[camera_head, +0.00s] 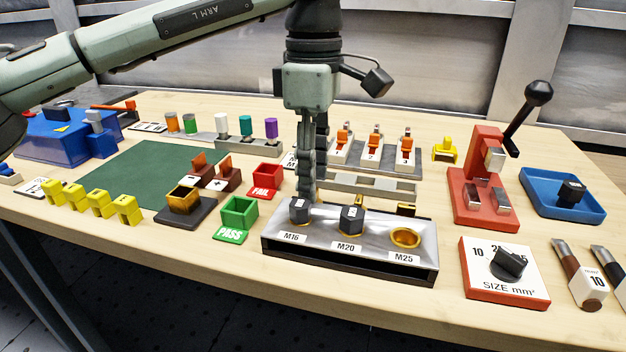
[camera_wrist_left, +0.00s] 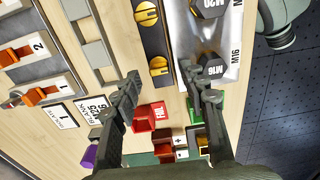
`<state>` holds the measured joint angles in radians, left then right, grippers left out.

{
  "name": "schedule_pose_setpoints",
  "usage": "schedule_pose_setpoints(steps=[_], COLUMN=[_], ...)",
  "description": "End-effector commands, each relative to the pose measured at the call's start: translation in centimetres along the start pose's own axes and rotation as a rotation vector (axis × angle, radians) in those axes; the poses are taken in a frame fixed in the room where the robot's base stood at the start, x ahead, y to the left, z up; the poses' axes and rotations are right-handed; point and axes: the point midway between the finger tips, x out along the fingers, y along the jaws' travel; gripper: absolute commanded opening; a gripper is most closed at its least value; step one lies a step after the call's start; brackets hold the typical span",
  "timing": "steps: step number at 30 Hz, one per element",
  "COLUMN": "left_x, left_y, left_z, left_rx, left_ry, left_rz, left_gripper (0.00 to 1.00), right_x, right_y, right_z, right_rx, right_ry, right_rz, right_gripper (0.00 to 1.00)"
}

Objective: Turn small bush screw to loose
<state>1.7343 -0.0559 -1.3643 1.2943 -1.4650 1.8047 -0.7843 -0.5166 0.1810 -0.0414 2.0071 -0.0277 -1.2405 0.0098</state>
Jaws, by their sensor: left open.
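Two brass slotted screws sit on a dark strip in the left wrist view, a nearer one (camera_wrist_left: 158,66) and a farther one (camera_wrist_left: 147,14). I cannot tell by name which is the small bush screw. My left gripper (camera_head: 310,193) points down behind the metal gland panel (camera_head: 325,240). In the left wrist view my open left gripper (camera_wrist_left: 162,80) has its fingers either side of the nearer screw's place, with nothing held. In the head view the gripper and M16 plug hide most of the strip. My right gripper is not in view.
The panel holds dark hex plugs at M16 (camera_head: 300,211) and M20 (camera_head: 352,219), and a brass ring at M25 (camera_head: 405,238). A red FAIL bin (camera_head: 266,178) and green PASS bin (camera_head: 239,211) stand left. A red lever press (camera_head: 487,170) stands right.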

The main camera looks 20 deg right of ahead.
Motion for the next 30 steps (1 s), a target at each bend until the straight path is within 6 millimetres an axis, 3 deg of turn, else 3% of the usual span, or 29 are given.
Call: schedule_pose_setpoints(steps=[5, 14, 24, 30], left_x=[1.6, 1.8, 1.8, 1.8], left_y=[0.0, 0.0, 0.0, 0.0], left_z=[0.0, 0.0, 0.0, 0.0], left_rx=[0.0, -0.001, -0.001, -0.005], left_ry=[-0.001, -0.001, -0.002, -0.001], left_rz=[0.001, 0.001, 0.001, 0.002], left_gripper=[0.43, 0.43, 0.01, 0.0], right_x=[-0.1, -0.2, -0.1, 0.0], right_y=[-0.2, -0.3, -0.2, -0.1], right_z=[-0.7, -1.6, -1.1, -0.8], right_rx=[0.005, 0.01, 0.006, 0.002], right_ry=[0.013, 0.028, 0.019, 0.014], right_rz=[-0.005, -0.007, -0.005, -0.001], right_gripper=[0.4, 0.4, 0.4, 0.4])
